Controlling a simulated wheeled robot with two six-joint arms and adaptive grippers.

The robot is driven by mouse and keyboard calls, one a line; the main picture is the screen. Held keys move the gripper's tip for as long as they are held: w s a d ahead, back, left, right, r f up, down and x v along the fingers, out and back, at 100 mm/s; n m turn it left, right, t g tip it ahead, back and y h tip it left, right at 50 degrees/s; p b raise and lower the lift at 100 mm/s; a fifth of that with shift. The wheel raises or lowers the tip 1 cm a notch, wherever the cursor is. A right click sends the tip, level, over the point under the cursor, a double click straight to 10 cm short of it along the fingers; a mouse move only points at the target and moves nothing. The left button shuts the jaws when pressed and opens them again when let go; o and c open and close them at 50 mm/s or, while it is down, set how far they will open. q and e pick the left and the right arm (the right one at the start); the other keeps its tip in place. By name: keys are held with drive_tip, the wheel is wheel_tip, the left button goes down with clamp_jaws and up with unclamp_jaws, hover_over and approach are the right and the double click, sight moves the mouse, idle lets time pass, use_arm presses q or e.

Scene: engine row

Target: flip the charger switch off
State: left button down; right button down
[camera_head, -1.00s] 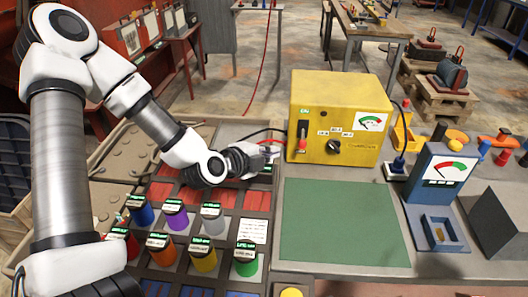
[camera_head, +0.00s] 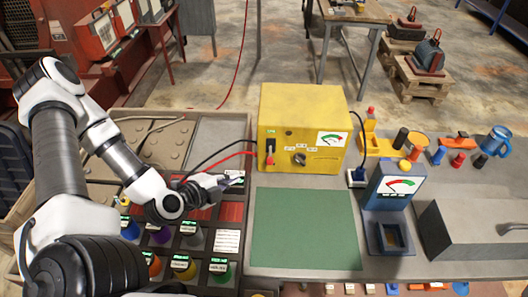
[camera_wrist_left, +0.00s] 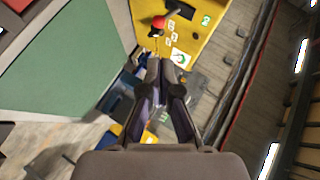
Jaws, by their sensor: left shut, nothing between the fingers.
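The charger is a yellow box (camera_head: 303,120) at the back of the bench, with a dial and a meter on its front. I cannot read the lever's position surely. My left gripper (camera_head: 236,181) is shut and empty, left of and below the switch, apart from it. My right gripper is out of view.
A black and a red cable (camera_head: 225,158) run left from the charger, close to my left gripper. Several coloured cylinders stand in a compartment tray below my arm. A green mat (camera_head: 303,228) lies clear before the charger. A blue meter (camera_head: 393,185) stands to its right.

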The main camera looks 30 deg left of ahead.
use_arm(q)
drive_tip(key=b, duration=0.7)
approach(268, 162)
drive_tip(key=b+x, duration=0.1)
drive_tip(key=x, duration=0.6)
drive_tip(key=shift+w+f, duration=0.15)
